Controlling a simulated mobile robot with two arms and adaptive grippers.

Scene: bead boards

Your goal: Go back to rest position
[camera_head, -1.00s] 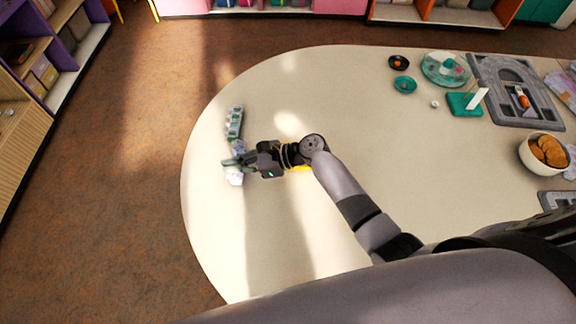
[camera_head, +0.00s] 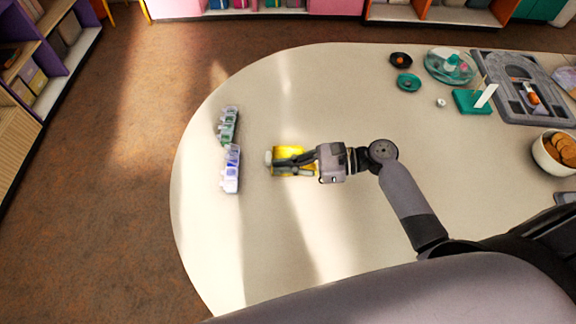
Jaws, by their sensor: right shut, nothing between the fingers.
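My right gripper (camera_head: 278,163) is over the left part of the table (camera_head: 330,240), with its fingers pointing left. It is shut and empty. A yellow thing (camera_head: 288,152) lies beneath its fingers and is partly hidden by them. A row of green compartments (camera_head: 228,125) and a row of white and purple compartments (camera_head: 231,170) lie end to end near the table's left edge. They are left of my gripper and apart from it. My left gripper is not in view.
A white bowl of round brown things (camera_head: 545,158) stands at the right. A teal stand (camera_head: 468,102), a grey board (camera_head: 490,80), a teal dish (camera_head: 407,84) and a black dish (camera_head: 400,58) are at the back right. The table's middle is clear.

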